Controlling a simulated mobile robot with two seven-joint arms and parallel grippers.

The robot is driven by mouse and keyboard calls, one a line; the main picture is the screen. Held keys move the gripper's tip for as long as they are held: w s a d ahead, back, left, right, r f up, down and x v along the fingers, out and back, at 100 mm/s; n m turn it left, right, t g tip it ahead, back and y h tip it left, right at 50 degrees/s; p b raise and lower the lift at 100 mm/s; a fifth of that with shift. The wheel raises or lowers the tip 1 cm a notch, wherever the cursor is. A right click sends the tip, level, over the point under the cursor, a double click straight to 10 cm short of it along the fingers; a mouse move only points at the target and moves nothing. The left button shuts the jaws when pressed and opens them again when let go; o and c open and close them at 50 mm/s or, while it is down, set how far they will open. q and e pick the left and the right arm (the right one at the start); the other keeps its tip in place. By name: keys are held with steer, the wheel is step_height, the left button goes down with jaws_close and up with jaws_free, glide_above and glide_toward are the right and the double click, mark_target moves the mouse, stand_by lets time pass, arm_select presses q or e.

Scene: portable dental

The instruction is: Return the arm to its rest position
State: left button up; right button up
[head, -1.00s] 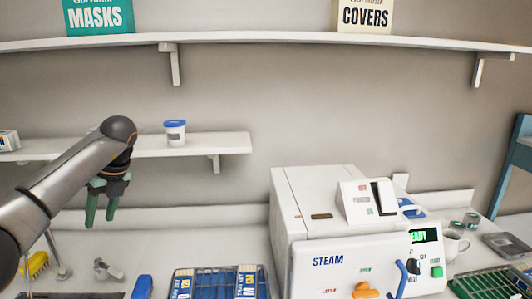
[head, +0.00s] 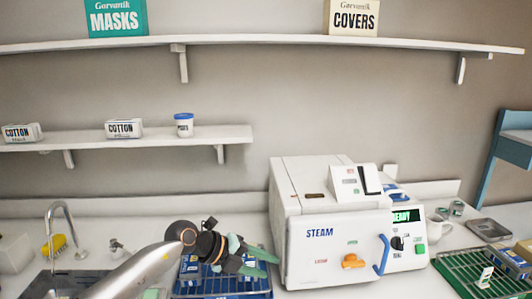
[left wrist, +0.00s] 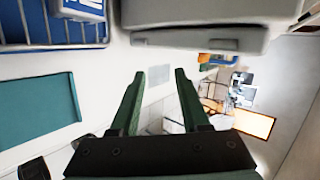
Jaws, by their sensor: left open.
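My left arm comes in from the bottom left in the head view. Its left gripper (head: 262,262), with green fingers, is over the blue rack (head: 225,293) on the counter, just left of the white steam sterilizer (head: 335,240). The fingers point right, toward the sterilizer's front left side. In the left wrist view the two green fingers (left wrist: 158,95) are spread apart with nothing between them. The arm and gripper hide part of the rack. My right gripper is in neither view.
A sink with a faucet (head: 62,225) is at the left. A green wire rack (head: 480,275) stands at the right. The lower shelf (head: 90,140) holds cotton boxes and a blue-lidded jar (head: 184,124). Open air lies between this shelf and the counter.

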arm_select(q)
steer(key=s+d+r+n+t+h, duration=0.4)
steer(key=r+n+t+h, duration=0.3)
steer(key=r+n+t, duration=0.15)
steer(key=s+a+f+n+t+y, duration=0.2)
steer(key=a+f+n+y, duration=0.3)
steer(key=a+n+y, duration=0.35)
steer(key=s+a+f+n+t+y, duration=0.25)
steer(key=a+f+n+y, duration=0.35)
steer(key=a+n+y, duration=0.3)
steer(key=s+a+f+n+g, duration=0.15)
steer(key=s+f+g, duration=0.3)
steer(key=s, duration=0.45)
steer(key=s+a+f+n+g+h, duration=0.1)
steer(key=s+a+f+g, duration=0.3)
steer(key=s, duration=0.5)
steer(key=s+a+f+n+g, duration=0.1)
steer(key=s+f+n+g, duration=0.1)
steer(key=s+f+g, duration=0.6)
steer(key=w+d+f+t+h+b, duration=0.1)
steer(key=d+f+t+b, duration=0.1)
steer(key=f+t, duration=0.2)
steer(key=w+d+f+t+h+b, duration=0.1)
steer(key=w+d+f+t+b, duration=0.1)
steer(key=f+t, duration=0.3)
step_height(320, 180, down, 4)
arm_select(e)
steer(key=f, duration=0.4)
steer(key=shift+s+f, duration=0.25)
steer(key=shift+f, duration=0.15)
